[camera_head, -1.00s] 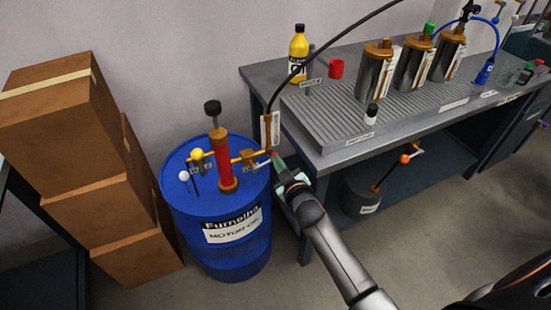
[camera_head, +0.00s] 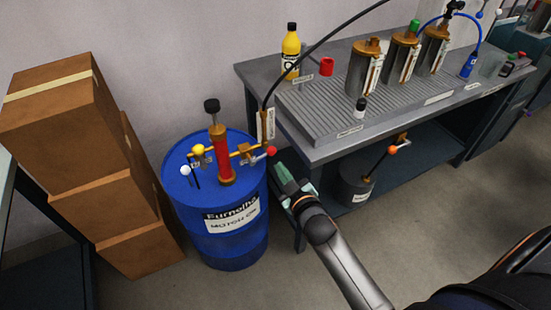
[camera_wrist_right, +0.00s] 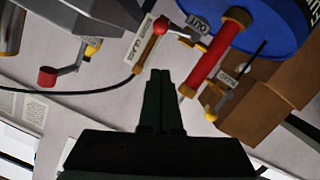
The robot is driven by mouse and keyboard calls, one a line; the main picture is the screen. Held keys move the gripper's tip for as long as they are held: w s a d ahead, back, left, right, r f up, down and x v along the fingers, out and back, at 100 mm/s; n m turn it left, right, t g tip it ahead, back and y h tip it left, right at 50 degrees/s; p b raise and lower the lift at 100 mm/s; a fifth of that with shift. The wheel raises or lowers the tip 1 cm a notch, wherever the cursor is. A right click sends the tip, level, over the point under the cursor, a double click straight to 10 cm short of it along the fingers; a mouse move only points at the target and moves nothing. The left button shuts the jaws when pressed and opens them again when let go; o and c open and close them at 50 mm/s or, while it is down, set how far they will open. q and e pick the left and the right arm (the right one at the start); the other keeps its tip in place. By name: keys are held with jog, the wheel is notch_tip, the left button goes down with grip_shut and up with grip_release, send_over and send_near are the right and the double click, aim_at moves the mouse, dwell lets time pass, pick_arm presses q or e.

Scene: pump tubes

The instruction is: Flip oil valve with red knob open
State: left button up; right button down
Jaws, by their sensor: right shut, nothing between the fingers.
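The oil valve (camera_head: 252,158) sits on the right side of the brass fitting on top of the blue drum. Its red knob (camera_head: 271,150) is at the end of a short lever pointing right, toward my gripper. In the right wrist view the red knob (camera_wrist_right: 161,25) is beyond the fingertips, near a brass pipe. My right gripper (camera_head: 279,172) is just right of and below the knob in the head view, apart from it. Its fingers (camera_wrist_right: 160,75) are shut and empty. My left gripper is not in view.
The blue drum (camera_head: 230,245) carries a red pump cylinder (camera_head: 222,160), a yellow knob (camera_head: 198,149) and a white knob (camera_head: 185,170). A black hose (camera_head: 300,66) rises behind. Cardboard boxes (camera_head: 110,205) stand left. The workbench (camera_head: 345,148) is close on the right.

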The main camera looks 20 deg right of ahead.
jog(key=shift+s+a+r, duration=0.1)
jog(key=shift+s+r, duration=0.05)
jog(key=shift+s, duration=0.55)
jog(key=shift+s+r, duration=0.1)
jog(key=shift+s, duration=0.55)
